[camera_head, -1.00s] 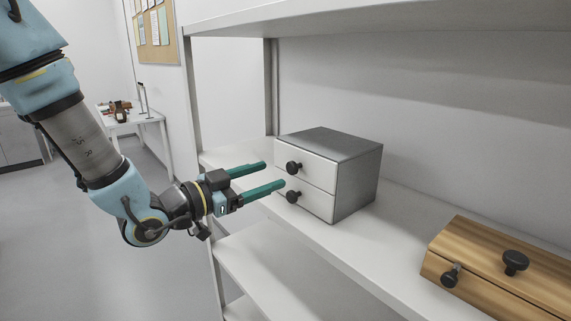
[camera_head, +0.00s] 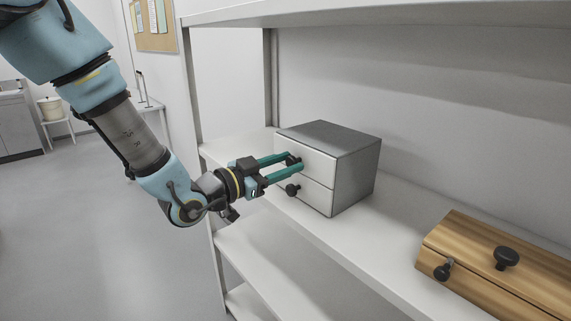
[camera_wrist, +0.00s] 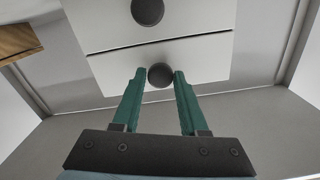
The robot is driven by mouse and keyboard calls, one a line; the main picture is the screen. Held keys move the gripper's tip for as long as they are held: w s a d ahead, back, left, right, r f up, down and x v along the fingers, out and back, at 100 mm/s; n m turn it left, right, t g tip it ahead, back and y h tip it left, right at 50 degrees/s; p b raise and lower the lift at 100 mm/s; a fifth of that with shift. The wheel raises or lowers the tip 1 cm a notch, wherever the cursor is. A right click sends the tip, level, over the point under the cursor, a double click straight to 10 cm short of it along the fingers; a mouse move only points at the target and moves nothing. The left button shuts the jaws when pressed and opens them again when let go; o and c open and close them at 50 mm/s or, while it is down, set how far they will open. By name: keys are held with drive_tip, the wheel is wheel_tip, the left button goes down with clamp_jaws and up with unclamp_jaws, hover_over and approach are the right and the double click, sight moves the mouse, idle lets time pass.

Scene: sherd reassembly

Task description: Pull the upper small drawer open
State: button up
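The small grey cabinet (camera_head: 357,170) stands on the shelf and has two white drawer fronts. The upper drawer (camera_head: 318,164) looks flush with the cabinet. Its dark round knob (camera_wrist: 160,75) sits between my fingertips in the wrist view, with no clear gap on either side. My gripper (camera_head: 295,161), with green fingers, is shut on this knob; in the head view the fingers partly hide it. The lower drawer (camera_head: 317,194) is closed, and its knob (camera_head: 292,190) is free just below my fingers. The lower knob also shows at the top of the wrist view (camera_wrist: 147,11).
A wooden box (camera_head: 500,262) with dark knobs lies on the same shelf (camera_head: 350,250) at the right. An upper shelf board (camera_head: 400,15) and a post (camera_head: 197,110) frame the cabinet. The space in front of the drawers is otherwise clear.

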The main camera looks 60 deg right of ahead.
clamp_jaws()
idle(1.0)
